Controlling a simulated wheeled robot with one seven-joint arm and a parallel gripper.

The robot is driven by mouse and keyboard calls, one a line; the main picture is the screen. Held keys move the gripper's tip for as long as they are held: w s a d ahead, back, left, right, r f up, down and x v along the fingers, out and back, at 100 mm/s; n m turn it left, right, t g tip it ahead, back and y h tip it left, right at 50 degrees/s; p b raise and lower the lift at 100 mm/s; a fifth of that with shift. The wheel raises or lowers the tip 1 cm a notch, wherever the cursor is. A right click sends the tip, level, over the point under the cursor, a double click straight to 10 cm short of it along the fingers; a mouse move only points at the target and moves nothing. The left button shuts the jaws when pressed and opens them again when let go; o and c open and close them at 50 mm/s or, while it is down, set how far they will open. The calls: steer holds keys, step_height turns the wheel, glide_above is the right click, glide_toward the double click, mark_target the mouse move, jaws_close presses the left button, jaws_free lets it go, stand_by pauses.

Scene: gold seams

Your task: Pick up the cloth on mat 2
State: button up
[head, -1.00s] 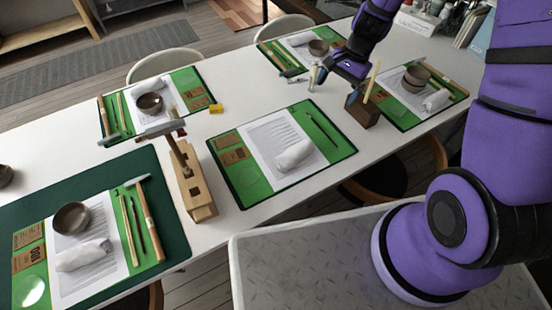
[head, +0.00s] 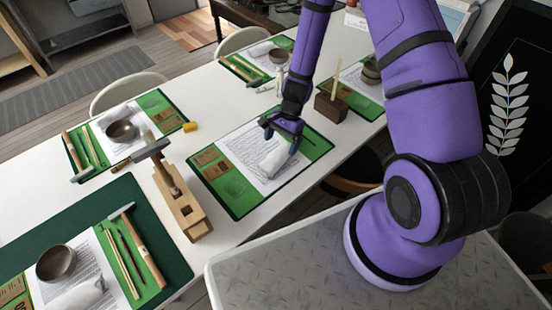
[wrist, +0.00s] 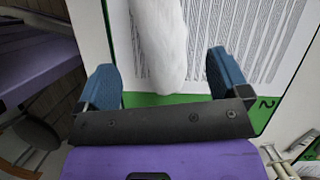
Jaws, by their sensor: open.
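The white rolled cloth (head: 274,162) lies on the paper of the middle green mat (head: 238,203). In the wrist view the cloth (wrist: 158,40) runs lengthwise from the top edge down between my two blue fingers. A "2" shows on the mat's green edge (wrist: 262,104) in that view. My gripper (head: 281,131) is open and empty above the mat, with its fingers on either side of the cloth's near end in the wrist view (wrist: 162,72). It appears above the cloth; I cannot tell the exact height.
A wooden stand with a hammer (head: 183,205) stands left of the mat. A dark wooden block (head: 331,107) with an upright stick is behind right. Other mats carry bowls (head: 122,131) and tools. White table (head: 224,100) shows between the mats.

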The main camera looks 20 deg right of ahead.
mark_target(277, 154)
steer(key=shift+x, duration=2.7)
steer(key=c, duration=1)
